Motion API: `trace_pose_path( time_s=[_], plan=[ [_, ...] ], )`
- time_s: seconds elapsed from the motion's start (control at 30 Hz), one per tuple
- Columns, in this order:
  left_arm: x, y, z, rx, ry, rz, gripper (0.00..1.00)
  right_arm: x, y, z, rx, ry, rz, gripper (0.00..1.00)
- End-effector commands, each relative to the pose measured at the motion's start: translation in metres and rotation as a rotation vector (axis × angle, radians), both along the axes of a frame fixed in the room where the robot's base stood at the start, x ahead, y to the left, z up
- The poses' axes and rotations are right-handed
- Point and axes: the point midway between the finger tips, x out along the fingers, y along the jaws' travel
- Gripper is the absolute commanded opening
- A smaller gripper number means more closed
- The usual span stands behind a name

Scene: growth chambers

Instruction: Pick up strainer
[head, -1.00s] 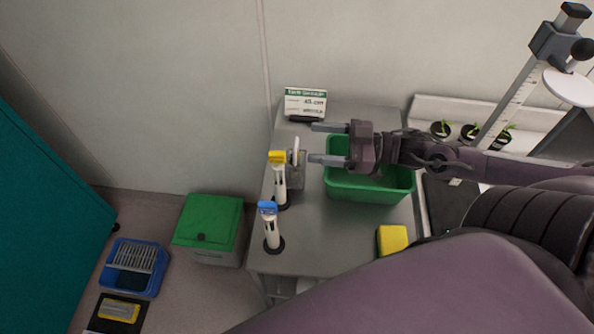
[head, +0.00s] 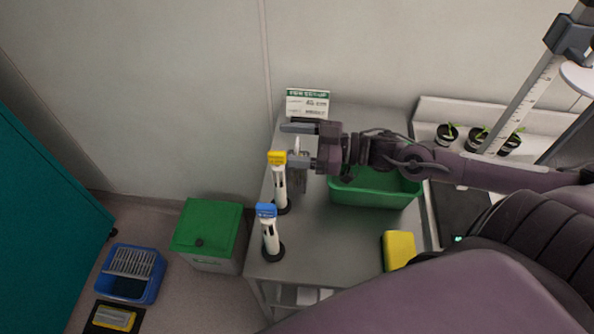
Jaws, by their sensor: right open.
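What looks like the strainer, a small pale upright piece (head: 297,148) with a greyish lower part, stands near the left edge of the grey table (head: 330,250). It is partly hidden by my right gripper (head: 288,146). That gripper is open, its two grey fingers pointing left, one on the far side and one on the near side of the pale piece. I cannot tell whether they touch it. My left gripper is not in view.
A yellow-topped white stand (head: 280,188) is close by the fingers, with a blue-topped one (head: 270,235) nearer. A green tub (head: 375,193) lies under my right arm. A sign (head: 307,103) stands behind; a yellow block (head: 399,249) sits front right.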

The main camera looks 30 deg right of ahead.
Motion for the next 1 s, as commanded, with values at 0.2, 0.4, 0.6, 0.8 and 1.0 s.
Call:
trace_pose_path(
  time_s=[0.2, 0.4, 0.6, 0.8, 1.0],
  plan=[
    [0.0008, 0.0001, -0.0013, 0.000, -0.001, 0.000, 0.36, 0.0032, 0.0051, -0.0003, 0.000, 0.001, 0.001, 0.68],
    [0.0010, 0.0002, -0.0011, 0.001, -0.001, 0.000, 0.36, 0.0031, 0.0049, -0.0002, 0.000, 0.001, 0.001, 0.63],
    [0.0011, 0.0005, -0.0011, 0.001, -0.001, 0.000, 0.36, 0.0030, 0.0048, -0.0002, 0.000, 0.001, 0.001, 0.37],
    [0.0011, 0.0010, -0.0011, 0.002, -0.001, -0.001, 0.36, 0.0031, 0.0047, -0.0002, 0.000, 0.001, 0.001, 0.11],
    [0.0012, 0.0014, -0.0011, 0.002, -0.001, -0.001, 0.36, 0.0031, 0.0047, 0.0000, 0.000, 0.001, 0.001, 0.04]
  ],
)
